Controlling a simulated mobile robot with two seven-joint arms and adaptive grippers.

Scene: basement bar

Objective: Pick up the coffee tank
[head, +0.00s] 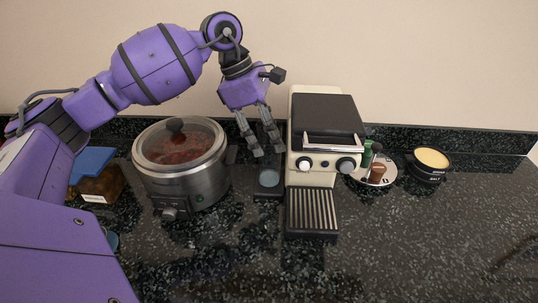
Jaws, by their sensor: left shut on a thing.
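My left gripper (264,154) points down just left of the white and black coffee machine (325,120). Its two grey fingers are close around something that is hard to make out, apparently the clear coffee tank. Below the fingertips is a small dark unit (268,191) with a round grey face, between the cooker and the coffee machine. The tank's outline cannot be told clearly from the dark backsplash. My right gripper is not in view.
A steel slow cooker (181,172) with a glass lid stands to the left, close to the gripper. A blue-lidded box (94,178) is left of it. A plate with small bottles (376,168) and a dark bowl (429,165) stand right. The front right counter (430,245) is clear.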

